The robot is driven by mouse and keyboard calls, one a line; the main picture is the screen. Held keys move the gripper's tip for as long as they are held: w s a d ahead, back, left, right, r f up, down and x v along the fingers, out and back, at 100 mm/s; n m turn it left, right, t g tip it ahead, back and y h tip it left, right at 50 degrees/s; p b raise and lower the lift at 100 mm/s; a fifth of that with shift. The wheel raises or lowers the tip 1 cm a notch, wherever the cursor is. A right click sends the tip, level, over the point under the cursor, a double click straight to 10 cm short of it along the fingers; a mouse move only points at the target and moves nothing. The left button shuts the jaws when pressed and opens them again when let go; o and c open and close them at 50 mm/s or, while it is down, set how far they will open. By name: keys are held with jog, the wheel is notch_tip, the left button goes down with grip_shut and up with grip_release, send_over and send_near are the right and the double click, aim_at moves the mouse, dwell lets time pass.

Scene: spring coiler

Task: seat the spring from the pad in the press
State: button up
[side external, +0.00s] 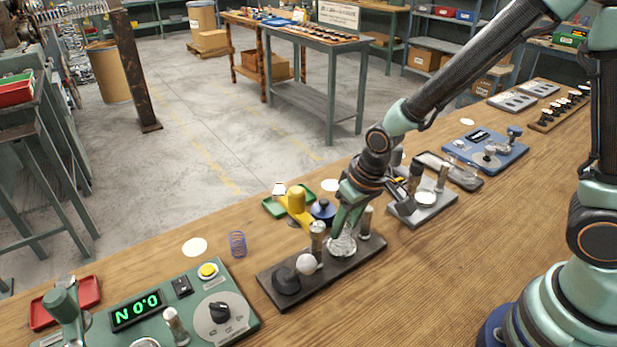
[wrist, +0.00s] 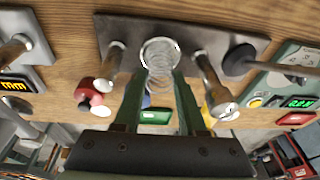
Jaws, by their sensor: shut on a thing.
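My gripper (side external: 345,226) points down over a dark base plate (side external: 277,296) with two upright metal posts, which looks like the press. The fingers are shut on a silvery coil spring (side external: 341,246), low between the two posts. In the wrist view the spring (wrist: 158,62) shows between my fingertips (wrist: 160,78), its round end (wrist: 160,42) over the dark plate (wrist: 190,34). I cannot tell whether its lower end touches the plate. A blue-violet spring (side external: 237,244) stands apart on the bench to the left.
A black knob (side external: 286,281) and a white ball (side external: 306,264) sit at the plate's left part. A green control panel (side external: 240,311) stands left of it. A yellow device (side external: 296,204) and a blue knob (side external: 322,209) are behind. Bare wood lies in front.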

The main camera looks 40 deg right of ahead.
jog(key=shift+f, duration=0.6)
dwell(0.4)
jog(key=o, duration=1.4)
jog(key=shift+r, duration=4.45)
